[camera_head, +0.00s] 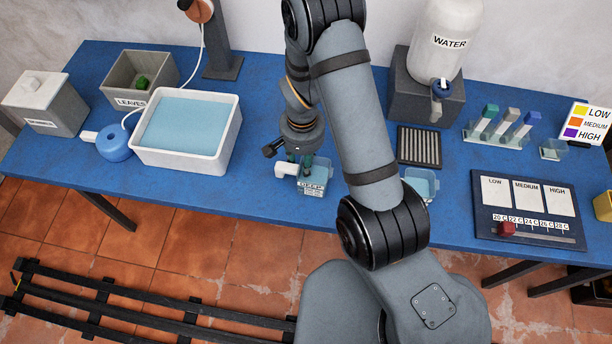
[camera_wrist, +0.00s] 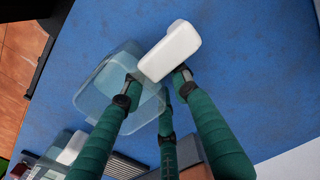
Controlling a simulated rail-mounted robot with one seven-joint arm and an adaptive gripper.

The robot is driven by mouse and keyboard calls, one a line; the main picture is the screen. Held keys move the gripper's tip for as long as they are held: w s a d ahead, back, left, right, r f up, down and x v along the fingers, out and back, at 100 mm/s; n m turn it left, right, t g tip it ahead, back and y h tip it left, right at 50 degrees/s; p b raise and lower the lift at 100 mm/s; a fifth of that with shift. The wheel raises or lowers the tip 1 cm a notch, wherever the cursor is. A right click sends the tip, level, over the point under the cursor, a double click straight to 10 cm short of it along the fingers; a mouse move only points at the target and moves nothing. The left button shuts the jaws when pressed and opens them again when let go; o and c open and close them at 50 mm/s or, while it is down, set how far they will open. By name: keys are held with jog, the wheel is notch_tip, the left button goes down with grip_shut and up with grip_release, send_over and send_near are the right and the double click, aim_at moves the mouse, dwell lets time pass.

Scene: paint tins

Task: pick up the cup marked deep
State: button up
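The cup marked DEEP (camera_head: 313,187) is a small clear cup with a white label and a white handle (camera_head: 286,168). It stands near the front edge of the blue table. My gripper (camera_head: 304,168) points down at the cup, close to the handle. In the wrist view the clear cup (camera_wrist: 92,88) is at the left and its white handle (camera_wrist: 170,50) lies between my green fingers. The fingertips are apart, one over the cup and one on the handle's other side. I cannot tell whether they touch it.
A white basin of water (camera_head: 188,165) stands left of the cup. Another small cup (camera_head: 420,183) is to the right, partly behind my arm. A dark ridged mat (camera_head: 419,146), a water dispenser (camera_head: 446,40) and a level board (camera_head: 527,240) lie further right.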

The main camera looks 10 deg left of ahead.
jog(key=shift+c, duration=1.2)
jog(key=c, duration=0.4)
grip_shut()
jog(key=shift+r, duration=0.45)
jog(key=r, duration=0.1)
jog(key=r+b, duration=0.1)
jog(key=r, duration=0.1)
jog(key=shift+w+d+r, duration=0.1)
jog(key=shift+d+r, duration=0.15)
jog(key=shift+d, duration=0.15)
jog(key=d+r+b, duration=0.1)
jog(key=d+r, duration=0.5)
jog(key=d, duration=0.5)
jog(key=shift+r+b, duration=0.35)
jog(key=shift+b, duration=0.05)
jog(key=shift+w, duration=0.1)
